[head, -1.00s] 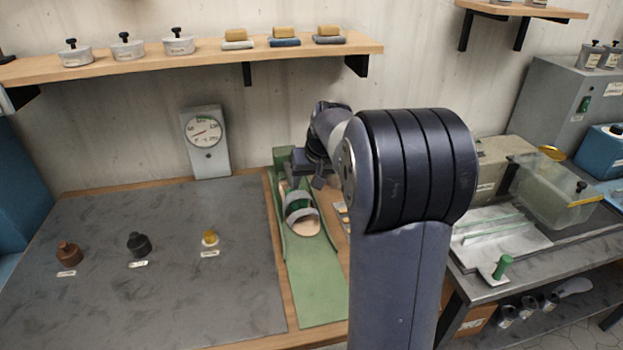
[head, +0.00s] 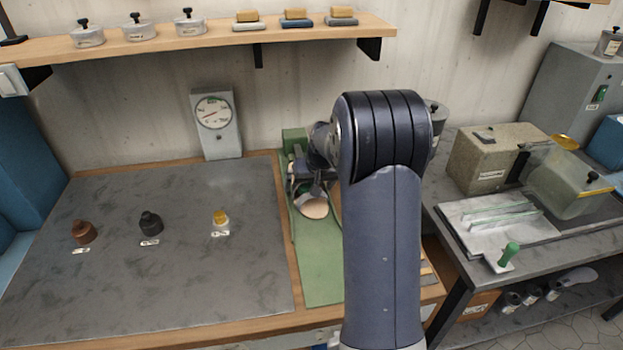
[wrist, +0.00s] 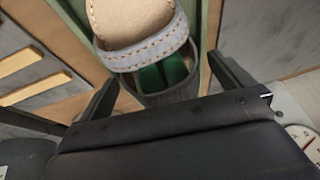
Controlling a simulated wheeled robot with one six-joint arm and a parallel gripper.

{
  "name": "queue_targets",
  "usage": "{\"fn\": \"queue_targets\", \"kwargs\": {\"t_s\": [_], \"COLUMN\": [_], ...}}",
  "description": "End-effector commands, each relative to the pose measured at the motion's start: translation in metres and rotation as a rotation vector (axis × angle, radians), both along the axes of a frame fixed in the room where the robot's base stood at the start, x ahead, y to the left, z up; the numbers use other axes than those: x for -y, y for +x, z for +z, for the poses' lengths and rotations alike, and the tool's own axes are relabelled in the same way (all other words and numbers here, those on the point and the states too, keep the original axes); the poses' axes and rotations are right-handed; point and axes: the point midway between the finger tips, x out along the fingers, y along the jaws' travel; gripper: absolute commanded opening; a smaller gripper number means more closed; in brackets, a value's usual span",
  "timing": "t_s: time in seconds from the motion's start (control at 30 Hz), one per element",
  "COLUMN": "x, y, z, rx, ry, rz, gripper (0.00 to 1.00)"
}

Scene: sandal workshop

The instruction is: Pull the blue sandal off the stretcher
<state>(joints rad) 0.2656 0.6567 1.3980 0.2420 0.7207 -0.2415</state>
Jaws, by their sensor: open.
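The sandal (head: 315,208) sits on the green stretcher (head: 320,270), its tan footbed partly showing below my gripper (head: 312,188). In the wrist view the sandal (wrist: 135,20) shows a tan stitched footbed and a pale blue-grey strap, with a green form and a dark rounded end beneath the strap. My gripper (wrist: 162,72) is open, one finger on each side of the sandal's strapped end. I see a gap to the right finger; whether the left finger touches the sandal I cannot tell. In the head view my arm hides part of the stretcher.
A dial gauge (head: 217,125) stands behind. A shelf (head: 220,42) runs above. A second bench with a glass-plate tray (head: 500,228) is at right.

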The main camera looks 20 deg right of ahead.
Motion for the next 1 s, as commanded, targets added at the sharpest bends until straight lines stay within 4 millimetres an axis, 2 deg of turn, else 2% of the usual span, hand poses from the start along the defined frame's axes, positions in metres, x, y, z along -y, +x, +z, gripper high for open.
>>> {"fn": "queue_targets", "kwargs": {"t_s": [0.27, 0.87, 1.0], "x": [-0.0001, -0.0001, -0.0001], "y": [0.0004, 0.0002, 0.0002], "z": [-0.0006, -0.0004, -0.0004], "rx": [0.0, 0.0, 0.0], "ry": [0.0, 0.0, 0.0], "rz": [0.0, 0.0, 0.0], "gripper": [1.0, 0.51, 0.49]}}
